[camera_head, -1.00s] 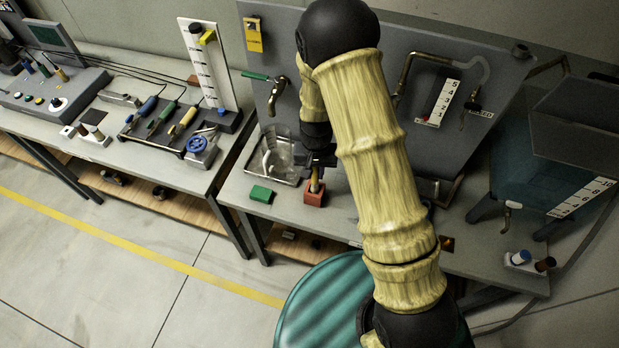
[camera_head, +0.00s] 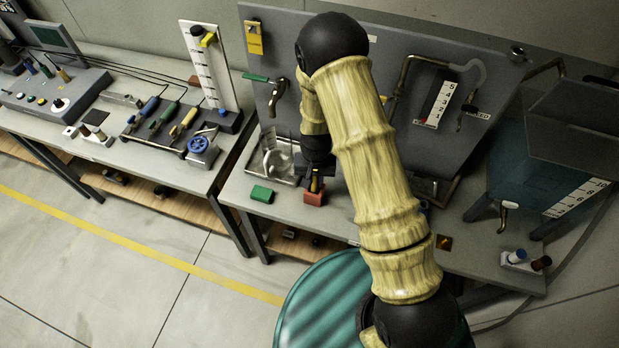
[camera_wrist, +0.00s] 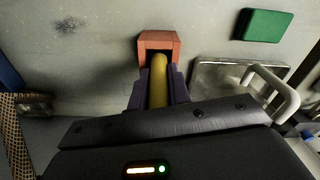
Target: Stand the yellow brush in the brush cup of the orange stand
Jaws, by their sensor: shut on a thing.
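The yellow brush (camera_wrist: 159,80) is between the fingers of my gripper (camera_wrist: 158,97), which is shut on it. In the wrist view its far end meets the opening of the orange stand (camera_wrist: 158,38); how deep it sits cannot be told. In the head view the orange stand (camera_head: 315,197) is on the bench, with my gripper (camera_head: 316,176) right above it and the yellow brush (camera_head: 315,186) upright between them. The lower end of the brush is hidden by the stand's walls.
A green block (camera_head: 262,194) lies left of the stand; it also shows in the wrist view (camera_wrist: 263,25). The grey panel (camera_head: 400,60) rises at the back. The bench's front edge is close to the stand.

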